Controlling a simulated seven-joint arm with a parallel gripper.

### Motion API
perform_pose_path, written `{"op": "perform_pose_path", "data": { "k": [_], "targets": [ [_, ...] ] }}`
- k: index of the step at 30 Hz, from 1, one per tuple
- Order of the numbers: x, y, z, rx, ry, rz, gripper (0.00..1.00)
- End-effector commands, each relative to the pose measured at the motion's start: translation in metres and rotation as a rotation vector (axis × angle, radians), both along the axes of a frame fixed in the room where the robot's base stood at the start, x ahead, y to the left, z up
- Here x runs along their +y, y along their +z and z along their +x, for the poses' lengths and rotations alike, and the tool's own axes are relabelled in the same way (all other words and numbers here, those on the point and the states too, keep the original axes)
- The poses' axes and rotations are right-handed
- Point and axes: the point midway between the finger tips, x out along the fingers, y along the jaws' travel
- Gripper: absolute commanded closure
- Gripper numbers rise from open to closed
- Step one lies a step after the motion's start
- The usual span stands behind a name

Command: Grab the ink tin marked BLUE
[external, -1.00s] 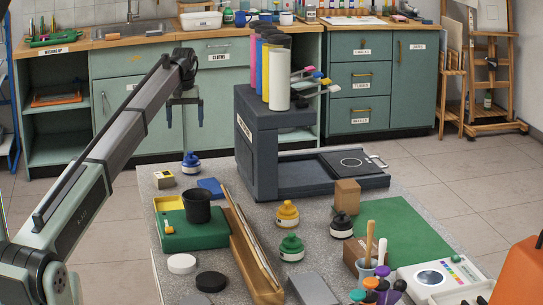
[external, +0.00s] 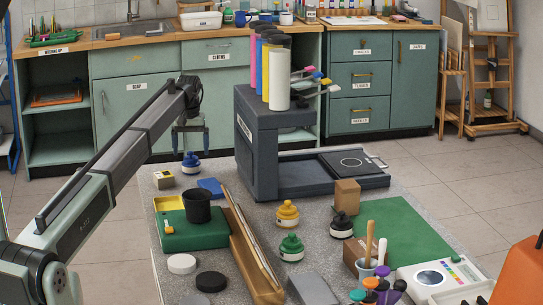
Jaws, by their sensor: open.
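A small round tin with a blue top (external: 191,163) stands upright near the far left of the grey speckled table, left of the dark press. Its label is too small to read here. My gripper (external: 190,154) points down with its two fingers apart, just above or around the blue tin's top; I cannot tell exactly which from this view. Similar tins stand nearer the front: a yellow one (external: 287,214), a green one (external: 291,247) and a black one (external: 341,224).
A dark press (external: 262,150) with coloured rolls on top stands right of my gripper. A black cup (external: 197,206) and a wooden rack (external: 250,255) stand in front.

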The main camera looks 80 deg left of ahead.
Motion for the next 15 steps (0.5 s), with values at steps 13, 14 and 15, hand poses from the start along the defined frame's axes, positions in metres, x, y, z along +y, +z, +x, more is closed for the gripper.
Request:
{"op": "perform_pose_path", "data": {
  "k": [13, 14, 15],
  "targets": [
    [-0.003, -0.045, -0.002, 0.0, 0.0, 0.0, 0.06],
    [-0.003, -0.046, -0.002, 0.0, 0.0, 0.0, 0.06],
    [-0.003, -0.045, -0.002, 0.0, 0.0, 0.0, 0.06]
  ]
}}
